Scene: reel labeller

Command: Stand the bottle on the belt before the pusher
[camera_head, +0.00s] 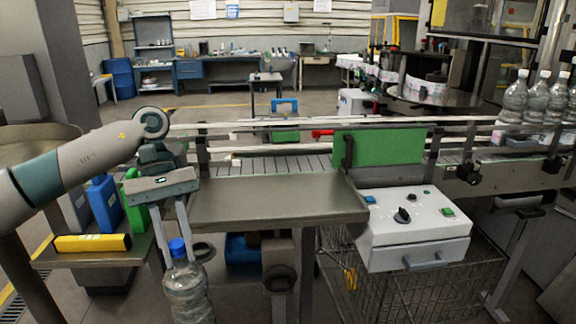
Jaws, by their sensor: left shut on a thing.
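A clear plastic bottle with a blue cap (188,292) is upright at the lower left, in front of the metal plate by the belt. My left gripper (178,243) comes down from above and is shut on the bottle near its cap. The bottle's lower end is cut off by the picture's bottom edge. The belt (278,165) runs across behind the metal plate, between rails. A green panel (380,147) stands at the belt; I cannot tell whether it is the pusher. My right gripper is not in view.
A metal plate (270,200) lies in front of the belt. A control box (415,228) is right of it, above a wire cart (400,295). Several bottles (540,95) stand at the far right. A side table with containers (104,203) and a yellow box (92,243) is left.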

